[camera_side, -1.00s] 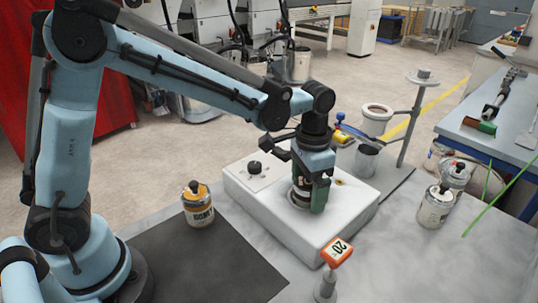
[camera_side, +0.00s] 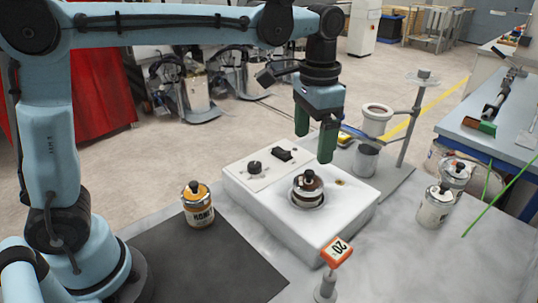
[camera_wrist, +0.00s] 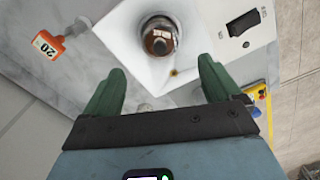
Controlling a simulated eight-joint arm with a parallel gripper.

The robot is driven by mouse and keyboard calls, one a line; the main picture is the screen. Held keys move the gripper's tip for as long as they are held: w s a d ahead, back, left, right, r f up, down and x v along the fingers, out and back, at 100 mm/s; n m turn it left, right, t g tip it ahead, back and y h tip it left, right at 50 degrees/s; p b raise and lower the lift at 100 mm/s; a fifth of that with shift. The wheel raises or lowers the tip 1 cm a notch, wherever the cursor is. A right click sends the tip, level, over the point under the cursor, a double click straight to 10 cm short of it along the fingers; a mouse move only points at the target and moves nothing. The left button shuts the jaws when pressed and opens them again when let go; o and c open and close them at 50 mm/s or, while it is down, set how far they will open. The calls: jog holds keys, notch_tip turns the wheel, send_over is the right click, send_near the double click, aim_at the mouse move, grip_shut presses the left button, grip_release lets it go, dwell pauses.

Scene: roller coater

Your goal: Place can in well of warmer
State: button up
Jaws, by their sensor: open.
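A can with a brown lid and black knob (camera_side: 308,186) sits upright in the round well of the white warmer (camera_side: 335,232). In the wrist view the can (camera_wrist: 158,38) shows near the top, inside the well of the warmer (camera_wrist: 205,52). My gripper (camera_side: 316,148) is open and empty, with its green fingers above the warmer, clear of the can. In the wrist view the two fingers of my gripper (camera_wrist: 160,75) stand wide apart with nothing between them. How deep the can sits in the well is partly hidden by the rim.
An orange-lidded can (camera_side: 198,206) stands left of the warmer, by a dark mat (camera_side: 205,262). Two pale cans (camera_side: 435,207) stand at the right. An orange tag marked 20 (camera_side: 337,252) stands in front. A stand with a metal cup (camera_side: 366,161) is behind.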

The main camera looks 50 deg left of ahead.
jog(key=shift+s+a+r, duration=0.15)
jog(key=shift+s+a, duration=0.1)
jog(key=shift+a, duration=0.05)
jog(key=s+a+f+n+t, duration=0.4)
jog(key=s+a+f+t, duration=0.2)
jog(key=s+a, duration=0.4)
jog(key=shift+s+n+t, duration=0.3)
jog(key=shift+s+t, duration=0.25)
jog(key=shift+t, duration=0.05)
